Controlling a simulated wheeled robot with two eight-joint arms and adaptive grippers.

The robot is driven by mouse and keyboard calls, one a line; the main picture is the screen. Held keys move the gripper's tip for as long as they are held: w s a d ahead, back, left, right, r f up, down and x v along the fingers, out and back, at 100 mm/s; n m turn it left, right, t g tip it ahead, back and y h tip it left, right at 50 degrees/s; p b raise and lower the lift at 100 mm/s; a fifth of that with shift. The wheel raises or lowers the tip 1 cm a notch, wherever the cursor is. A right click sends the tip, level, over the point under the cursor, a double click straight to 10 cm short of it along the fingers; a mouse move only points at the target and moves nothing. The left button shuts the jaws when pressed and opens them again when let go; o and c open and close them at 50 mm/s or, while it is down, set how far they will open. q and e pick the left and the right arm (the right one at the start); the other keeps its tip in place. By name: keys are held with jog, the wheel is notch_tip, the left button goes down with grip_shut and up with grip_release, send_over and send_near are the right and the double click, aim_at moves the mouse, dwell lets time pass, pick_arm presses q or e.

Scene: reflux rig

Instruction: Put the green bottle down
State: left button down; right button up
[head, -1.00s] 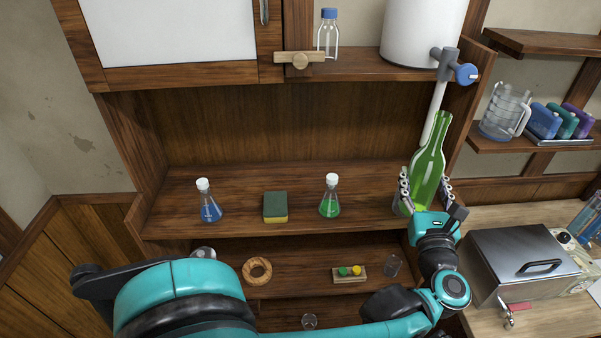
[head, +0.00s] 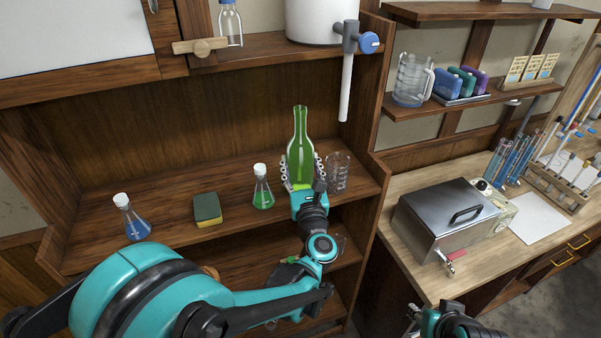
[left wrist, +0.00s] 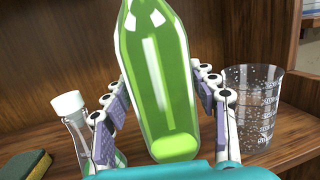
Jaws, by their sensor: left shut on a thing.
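The green bottle (head: 300,142) is close to upright over the front right part of the middle shelf (head: 100,225). My left gripper (head: 301,177) is shut on its lower part, with a finger on each side. In the left wrist view the bottle (left wrist: 158,75) shows between the finger pads, its base towards the palm. I cannot tell whether the base touches the shelf. My right gripper (head: 428,318) shows only in part at the bottom edge, and its jaws are unclear.
A clear graduated beaker (head: 338,172) stands just right of the bottle. A green-liquid flask (head: 262,188) stands just left. A sponge (head: 207,209) and a blue-liquid flask (head: 132,218) are farther left. A white tank's tap pipe (head: 346,88) hangs at the upper right.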

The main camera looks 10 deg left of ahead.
pick_arm(q)
notch_tip(320, 180, down, 2)
jog(key=shift+w+f, duration=0.1)
jog(key=shift+f+b, duration=0.1)
jog(key=shift+b, duration=0.2)
jog(key=shift+c, duration=2.4)
grip_release()
